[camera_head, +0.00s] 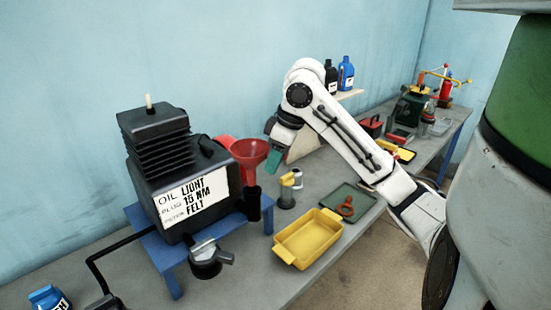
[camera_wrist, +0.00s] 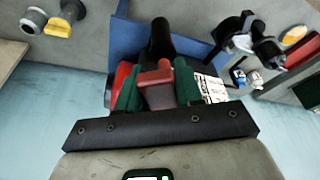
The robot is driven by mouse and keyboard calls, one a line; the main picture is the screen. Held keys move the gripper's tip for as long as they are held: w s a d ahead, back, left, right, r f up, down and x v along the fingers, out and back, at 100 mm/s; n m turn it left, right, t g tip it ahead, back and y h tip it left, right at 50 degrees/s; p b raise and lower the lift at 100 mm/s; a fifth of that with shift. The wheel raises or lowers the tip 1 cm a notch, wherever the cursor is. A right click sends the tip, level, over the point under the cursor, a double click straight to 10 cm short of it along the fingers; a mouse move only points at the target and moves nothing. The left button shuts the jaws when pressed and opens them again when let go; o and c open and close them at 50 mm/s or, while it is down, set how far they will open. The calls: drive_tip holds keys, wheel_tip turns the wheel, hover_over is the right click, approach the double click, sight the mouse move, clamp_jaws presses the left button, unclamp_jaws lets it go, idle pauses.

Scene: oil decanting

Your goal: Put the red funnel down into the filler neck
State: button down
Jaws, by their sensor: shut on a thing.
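The red funnel (camera_head: 250,153) is upright beside the black engine block (camera_head: 160,150) in the head view, wide mouth up. My gripper (camera_head: 275,159), with green fingers, is at the funnel's right side. In the wrist view the green fingers (camera_wrist: 158,88) are shut on a red tab of the funnel (camera_wrist: 124,76), whose body is mostly hidden by them. The black filler neck (camera_head: 253,203) stands below the funnel's spout. It also shows in the wrist view (camera_wrist: 160,40). I cannot tell whether the spout tip is inside the neck or just above it.
The engine block stands on a blue stand (camera_head: 172,262). A yellow tray (camera_head: 307,240), a dark green tray (camera_head: 346,202) with a red-orange item, and a grey pot with a yellow top (camera_head: 287,192) are to the right. A black clamp-like part (camera_head: 207,262) is in front.

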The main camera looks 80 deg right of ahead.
sight(288, 155)
drive_tip(key=shift+f, duration=0.15)
drive_tip(key=shift+f+b, duration=1.9)
drive_tip(key=shift+f, duration=0.8)
drive_tip(key=shift+f+b, duration=0.55)
drive_tip(key=shift+f, duration=0.65)
drive_tip(key=c, duration=0.7)
unclamp_jaws()
drive_tip(key=shift+o, duration=0.2)
drive_tip(key=v, duration=1.1)
drive_tip(key=shift+w+f, duration=0.1)
